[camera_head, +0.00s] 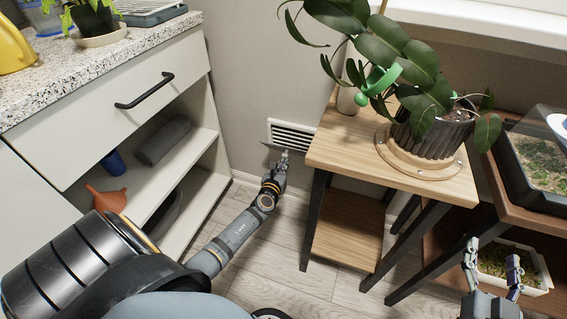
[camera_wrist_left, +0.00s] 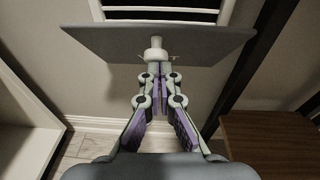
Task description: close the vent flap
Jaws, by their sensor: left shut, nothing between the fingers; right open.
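The wall vent (camera_head: 292,135) is white with dark slots, low on the wall between the cabinet and the wooden plant stand. Its grey flap (camera_wrist_left: 105,40) stands open, sticking out below the slots in the left wrist view. A pale knob (camera_wrist_left: 154,52) is on the flap. My left gripper (camera_head: 284,156) is at the flap in the head view; it also shows in the left wrist view (camera_wrist_left: 157,72). It is shut and empty, its tips right by the knob; I cannot tell whether they touch. My right gripper (camera_head: 491,247) is open and empty at the lower right.
The cabinet (camera_head: 110,100) with open shelves is left of the vent. The wooden plant stand (camera_head: 345,150), carrying a potted plant (camera_head: 435,130), is close on the right. A white planter (camera_head: 530,282) is beside my right gripper. Floor (camera_head: 285,235) shows between cabinet and stand.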

